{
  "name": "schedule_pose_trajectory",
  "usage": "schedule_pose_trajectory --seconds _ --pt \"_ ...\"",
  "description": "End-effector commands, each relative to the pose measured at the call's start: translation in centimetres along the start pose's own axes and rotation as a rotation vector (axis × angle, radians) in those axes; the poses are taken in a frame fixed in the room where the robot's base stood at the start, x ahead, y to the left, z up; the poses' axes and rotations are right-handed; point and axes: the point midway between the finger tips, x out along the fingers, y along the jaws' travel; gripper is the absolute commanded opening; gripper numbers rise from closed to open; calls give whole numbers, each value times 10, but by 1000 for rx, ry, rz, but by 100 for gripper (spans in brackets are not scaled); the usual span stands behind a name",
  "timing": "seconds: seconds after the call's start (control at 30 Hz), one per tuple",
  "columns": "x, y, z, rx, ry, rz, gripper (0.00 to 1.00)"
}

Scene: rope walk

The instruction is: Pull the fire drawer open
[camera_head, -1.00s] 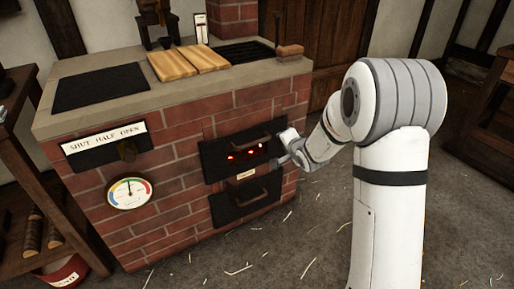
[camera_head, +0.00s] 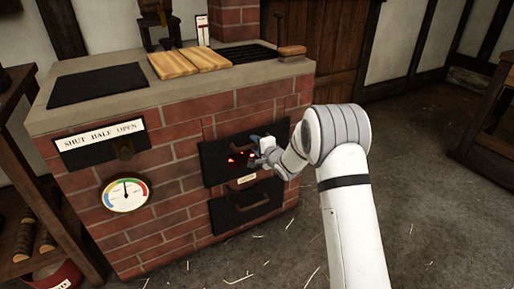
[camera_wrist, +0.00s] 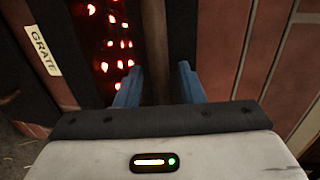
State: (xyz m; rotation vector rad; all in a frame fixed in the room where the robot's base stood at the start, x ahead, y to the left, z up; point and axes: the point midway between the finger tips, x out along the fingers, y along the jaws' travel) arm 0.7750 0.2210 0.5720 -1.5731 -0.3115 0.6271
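The fire drawer (camera_head: 215,163) is the upper black front in the brick stove, with red embers glowing through its slots. It looks shut, flush with the bricks. The embers also show in the wrist view (camera_wrist: 108,40). A brown bar, which looks like the drawer's handle (camera_wrist: 155,45), runs between my fingers in the wrist view. My gripper (camera_wrist: 157,84) is open, its two blue fingers apart on either side of the bar; I cannot tell whether they touch it. In the head view my gripper (camera_head: 257,148) is at the drawer front and hides part of the handle.
A lower black drawer with its own handle (camera_head: 250,203) sits below, under a small label reading GRATE (camera_wrist: 41,50). A gauge (camera_head: 125,194) and a SHUT HALF OPEN plate (camera_head: 98,137) are on the left. The straw-littered floor (camera_head: 250,265) before the stove is clear.

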Motion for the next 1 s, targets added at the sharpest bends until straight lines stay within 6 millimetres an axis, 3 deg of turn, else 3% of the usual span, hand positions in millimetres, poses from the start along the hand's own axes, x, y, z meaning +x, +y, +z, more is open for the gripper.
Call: schedule_pose_trajectory --seconds 0.27,0.7,1.0 --pt "2 0 0 0 1 0 35" --pt "1 0 -1 0 2 0 0" --pt "1 0 -2 0 3 1 0"
